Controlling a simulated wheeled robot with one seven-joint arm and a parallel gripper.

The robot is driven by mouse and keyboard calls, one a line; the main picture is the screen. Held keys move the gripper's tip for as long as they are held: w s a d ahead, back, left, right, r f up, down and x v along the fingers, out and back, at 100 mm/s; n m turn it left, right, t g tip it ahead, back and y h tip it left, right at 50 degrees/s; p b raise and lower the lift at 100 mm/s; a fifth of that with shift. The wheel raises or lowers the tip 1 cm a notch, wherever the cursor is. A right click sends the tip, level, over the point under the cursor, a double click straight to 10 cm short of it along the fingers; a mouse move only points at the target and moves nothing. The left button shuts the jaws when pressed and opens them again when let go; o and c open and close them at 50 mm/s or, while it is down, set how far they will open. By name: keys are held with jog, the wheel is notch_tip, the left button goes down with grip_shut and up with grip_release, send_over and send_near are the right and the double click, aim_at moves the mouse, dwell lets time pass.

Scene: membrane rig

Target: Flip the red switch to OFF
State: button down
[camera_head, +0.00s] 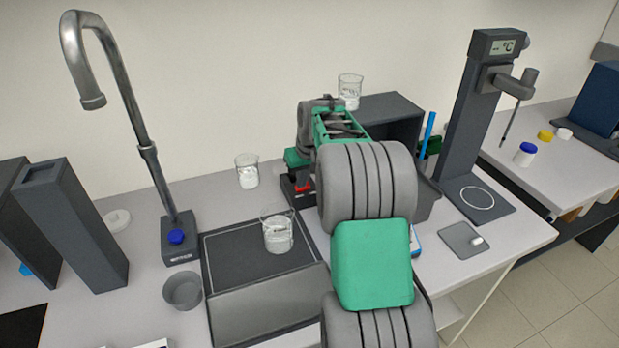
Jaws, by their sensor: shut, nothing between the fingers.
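The red switch (303,186) is a small red patch on a low dark base, just left of my arm's large grey joint. My gripper (298,168) points down from the green and grey wrist, directly above and very close to the switch. The fingers are small and partly hidden, and I cannot tell whether they touch the switch. My gripper is shut and empty. The switch's tilt and any ON or OFF marking are too small to read.
A beaker (247,171) stands left of the switch, and another beaker (278,233) sits on the dark plate (225,245) in front. A third beaker (350,90) stands on the dark box (395,108) behind. A tall metal tap (148,150) rises at left.

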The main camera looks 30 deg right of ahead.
notch_tip(320, 180, up, 5)
jog(key=p, duration=0.3)
jog(key=shift+s+d+r, duration=0.1)
notch_tip(320, 180, up, 8)
jog(key=s+a+b, duration=0.2)
jog(key=shift+s+a, duration=0.2)
jog(key=shift+a, duration=0.15)
